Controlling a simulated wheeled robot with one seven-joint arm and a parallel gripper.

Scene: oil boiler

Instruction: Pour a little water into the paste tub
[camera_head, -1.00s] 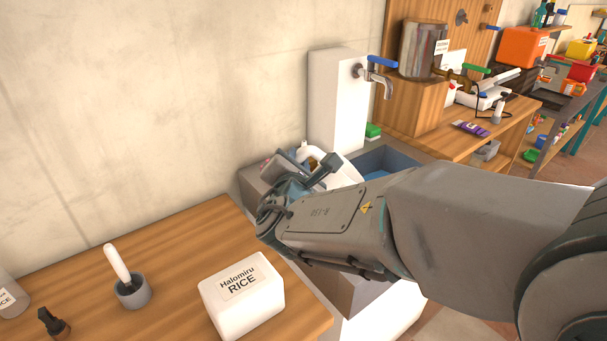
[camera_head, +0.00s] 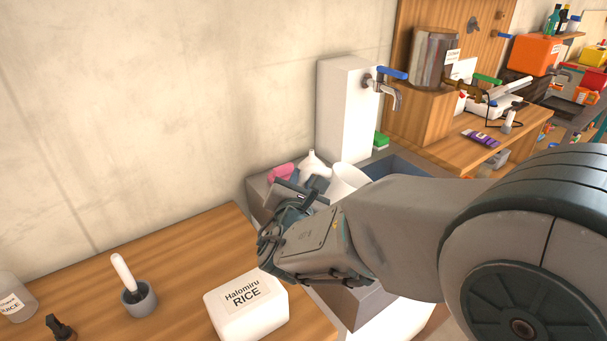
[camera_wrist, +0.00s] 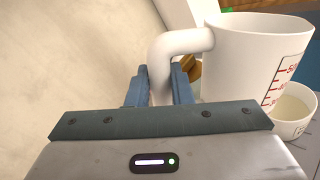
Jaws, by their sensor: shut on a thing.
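A white measuring jug (camera_wrist: 255,60) with red scale marks fills the upper right of the wrist view. It also shows in the head view (camera_head: 349,177), partly behind my arm. My gripper (camera_wrist: 160,88) is shut on the jug's handle, with a blue finger on each side. The jug looks roughly upright; the water inside it is hidden. A small white tub (camera_wrist: 293,113) with a pale inside shows below and right of the jug in the wrist view. It may be the paste tub, but its label is mostly cut off. In the head view the tub is hidden.
A white funnel (camera_head: 312,164) and a pink item (camera_head: 281,173) stand behind my gripper near the wall. A tap (camera_head: 389,92) hangs over the blue sink (camera_head: 405,164). A rice box (camera_head: 246,308) and a mortar (camera_head: 139,300) are on the wooden counter (camera_head: 190,260).

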